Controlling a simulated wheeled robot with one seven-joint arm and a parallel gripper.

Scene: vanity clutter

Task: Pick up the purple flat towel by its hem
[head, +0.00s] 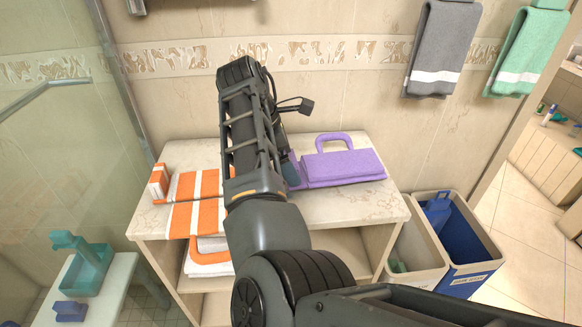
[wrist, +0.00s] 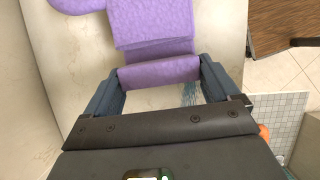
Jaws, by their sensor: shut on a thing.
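The purple flat towel (head: 350,165) lies folded on the right half of the marble top, with a purple loop (head: 333,140) standing at its back. In the wrist view the towel (wrist: 153,28) fills the upper middle, and its near hem (wrist: 158,72) spans between my two fingers. My gripper (wrist: 162,78) is shut on that hem, with a finger at each end of it. In the head view my arm hides most of the gripper (head: 291,170), which is at the towel's left end. The towel still appears to rest on the top.
An orange and white striped towel (head: 200,204) lies left of my arm, beside a small striped block (head: 158,182). Open shelves below hold another orange-edged towel (head: 208,262). Bins (head: 465,245) stand at right. Grey (head: 440,45) and green (head: 525,50) towels hang on the wall.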

